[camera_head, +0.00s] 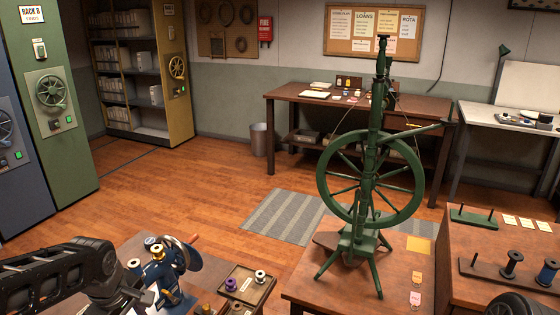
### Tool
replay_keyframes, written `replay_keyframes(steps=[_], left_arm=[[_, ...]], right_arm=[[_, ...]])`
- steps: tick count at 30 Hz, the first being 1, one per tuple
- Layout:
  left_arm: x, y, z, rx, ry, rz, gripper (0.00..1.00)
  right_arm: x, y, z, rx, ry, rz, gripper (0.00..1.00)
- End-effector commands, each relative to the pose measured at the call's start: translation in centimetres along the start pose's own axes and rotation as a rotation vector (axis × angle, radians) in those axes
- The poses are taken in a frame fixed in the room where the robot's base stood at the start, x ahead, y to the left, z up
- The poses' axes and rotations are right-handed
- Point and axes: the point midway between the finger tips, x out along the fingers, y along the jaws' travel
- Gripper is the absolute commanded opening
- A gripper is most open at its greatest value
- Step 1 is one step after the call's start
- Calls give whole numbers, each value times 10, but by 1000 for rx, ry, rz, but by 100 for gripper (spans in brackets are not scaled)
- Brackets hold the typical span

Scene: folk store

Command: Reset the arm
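My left arm comes in from the lower left, its dark links bent down toward the bottom edge. The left gripper end (128,298) is only partly in view beside a small blue hand-cranked device (160,270), and its fingertips cannot be made out. Whether it touches the device or holds anything cannot be told. My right gripper is not in view. A dark rounded part at the bottom right edge may belong to my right arm, but I cannot be sure.
A green spinning wheel (372,185) stands on a wooden table in the middle. A tray with spools (247,287) lies left of it. A spool rack (510,270) sits on the right table. A desk (362,100) and shelves (130,80) stand behind. The wooden floor at left centre is clear.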

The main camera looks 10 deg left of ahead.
Motion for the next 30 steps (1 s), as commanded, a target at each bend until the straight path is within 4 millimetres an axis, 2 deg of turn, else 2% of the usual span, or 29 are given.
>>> replay_keyframes(steps=[5, 11, 14, 17, 21, 25, 28, 30], left_arm=[[0, 8, -2, 80, 10, 31, 42], [0, 33, -2, 215, 34, 137, 42], [4, 49, 4, 305, 48, 204, 42], [20, 68, 21, 420, 52, 270, 42], [55, 87, 57, 590, 43, 344, 42], [100, 93, 105, 742, 20, 392, 42], [145, 81, 156, 861, -19, 411, 42], [177, 61, 197, 936, -60, 409, 42]], right_arm=[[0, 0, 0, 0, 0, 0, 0], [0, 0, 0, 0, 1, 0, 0], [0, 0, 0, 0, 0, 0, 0], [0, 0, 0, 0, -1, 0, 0], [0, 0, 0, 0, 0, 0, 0], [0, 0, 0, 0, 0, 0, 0], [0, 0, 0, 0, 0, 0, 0], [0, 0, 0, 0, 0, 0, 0]])
